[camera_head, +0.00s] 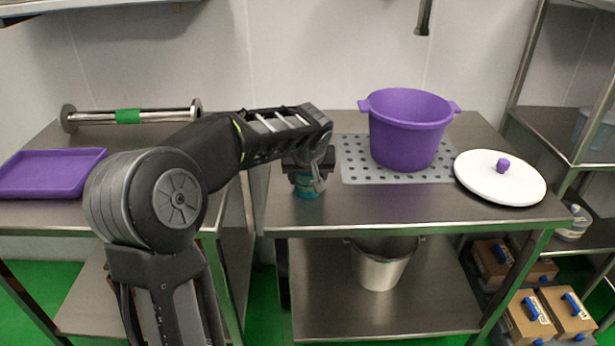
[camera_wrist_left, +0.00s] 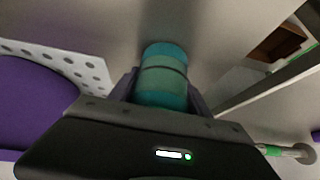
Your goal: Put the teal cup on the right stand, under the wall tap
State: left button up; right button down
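The teal cup (camera_head: 308,191) is upright near the left front part of the right steel table (camera_head: 420,212). My left gripper (camera_head: 308,176) is over it and hides its upper part in the head view. In the left wrist view the cup (camera_wrist_left: 162,78) sits between the two fingers, with no clear gap on either side. The wall tap (camera_head: 424,16) is a dark pipe at the top. Below it a purple pot (camera_head: 407,135) stands on a grey perforated plate (camera_head: 356,167). I cannot tell whether that plate is the right stand. My right gripper is out of view.
A white lid (camera_head: 480,183) with a purple knob lies right of the pot. The left table holds a purple tray (camera_head: 50,190) and a steel roller (camera_head: 160,115). A steel bucket (camera_head: 378,266) stands on the lower shelf. The table front beside the cup is clear.

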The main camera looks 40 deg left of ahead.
pick_arm(q)
jog(key=o, duration=0.3)
jog(key=shift+o, duration=0.2)
jog(key=shift+r, duration=0.1)
jog(key=shift+r+p, duration=0.2)
jog(key=shift+p, duration=0.1)
jog(key=shift+s+d+r, duration=0.15)
jog(key=shift+r, duration=0.1)
jog(key=v, duration=1.1)
jog(key=shift+s+r, duration=0.1)
